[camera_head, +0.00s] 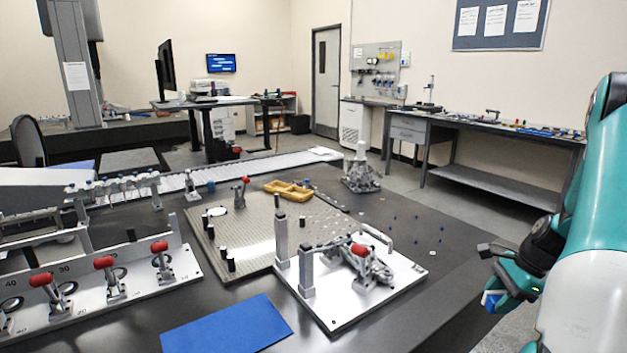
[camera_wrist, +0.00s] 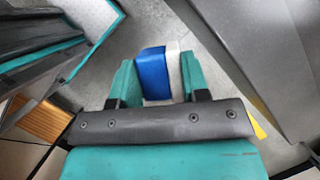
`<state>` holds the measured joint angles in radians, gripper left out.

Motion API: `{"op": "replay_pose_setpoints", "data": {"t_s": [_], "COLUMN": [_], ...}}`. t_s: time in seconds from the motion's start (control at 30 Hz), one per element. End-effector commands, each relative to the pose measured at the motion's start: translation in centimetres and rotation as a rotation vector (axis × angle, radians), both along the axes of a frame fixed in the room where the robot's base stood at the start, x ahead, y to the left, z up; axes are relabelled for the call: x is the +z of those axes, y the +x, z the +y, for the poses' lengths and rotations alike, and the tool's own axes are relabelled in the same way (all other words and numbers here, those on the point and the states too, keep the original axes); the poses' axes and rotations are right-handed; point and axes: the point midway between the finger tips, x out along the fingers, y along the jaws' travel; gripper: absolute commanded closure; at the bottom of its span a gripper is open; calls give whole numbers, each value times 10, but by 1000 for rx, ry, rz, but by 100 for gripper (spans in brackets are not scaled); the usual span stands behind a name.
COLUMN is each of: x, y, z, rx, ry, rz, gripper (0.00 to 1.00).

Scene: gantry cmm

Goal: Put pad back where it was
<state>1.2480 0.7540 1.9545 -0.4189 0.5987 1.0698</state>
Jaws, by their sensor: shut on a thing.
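My gripper (camera_head: 490,296) is at the right of the head view, past the right edge of the dark table. In the wrist view my gripper (camera_wrist: 160,76) is shut on a small block-like pad, with one blue part (camera_wrist: 152,72) and one whitish part beside it. In the head view only a bit of the pad's blue (camera_head: 491,301) shows at the fingers; the rest is hidden. The wrist view shows grey floor beyond the pad, and the pad touches no surface that I can see.
The dark table (camera_head: 400,212) holds a flat blue mat (camera_head: 227,325), a white fixture plate (camera_head: 345,318) with a red-knobbed clamp, a perforated plate (camera_head: 235,248) and a yellow tray (camera_head: 288,190). The table's right front area is mostly clear. A workbench (camera_head: 480,124) stands behind.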

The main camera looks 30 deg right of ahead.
Motion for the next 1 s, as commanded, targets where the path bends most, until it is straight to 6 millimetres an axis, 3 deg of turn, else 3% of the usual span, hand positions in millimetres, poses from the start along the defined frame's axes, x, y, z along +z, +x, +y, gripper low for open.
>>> {"op": "replay_pose_setpoints", "data": {"t_s": [0.27, 0.47, 0.57, 0.73, 1.0], "x": [-2, -4, -6, -8, -13], "y": [38, 72, 93, 127, 145], "z": [33, 73, 102, 175, 280], "rx": [240, 502, 685, 1109, 1706], "ry": [2, 3, 3, 3, 4], "rz": [1, 2, 1, 3, 3], "gripper": [85, 85, 85, 85, 85]}}
